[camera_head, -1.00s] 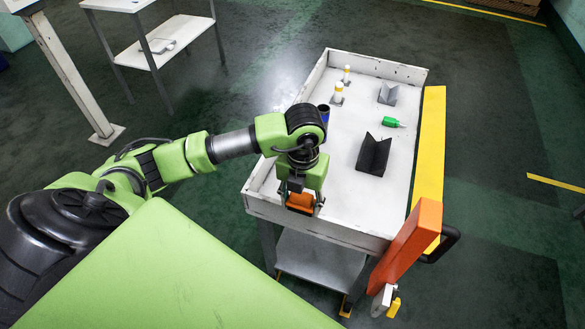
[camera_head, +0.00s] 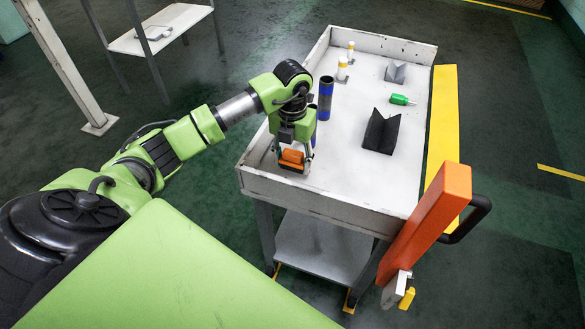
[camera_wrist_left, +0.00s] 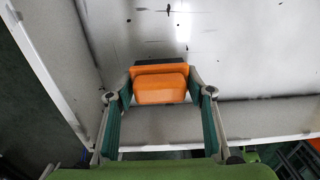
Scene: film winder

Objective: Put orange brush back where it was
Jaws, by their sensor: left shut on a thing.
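The orange brush (camera_head: 292,158) is between the fingers of my left gripper (camera_head: 292,165), over the near left corner of the white tray-topped cart (camera_head: 340,195). In the left wrist view the brush (camera_wrist_left: 160,85) has an orange body with a dark strip along its far side. Both fingertips of the left gripper (camera_wrist_left: 160,88) press on its ends, so the gripper is shut on it. The cart's near wall (camera_wrist_left: 265,118) shows close behind the brush. I cannot tell whether the brush touches the tray floor. My right gripper is not in view.
A blue-and-black cylinder (camera_head: 325,98) stands just beyond the gripper. A black V-block (camera_head: 381,132), a green bottle (camera_head: 402,100), a grey V-block (camera_head: 396,72) and yellow-white posts (camera_head: 342,68) are farther off. The tray's near right floor is clear.

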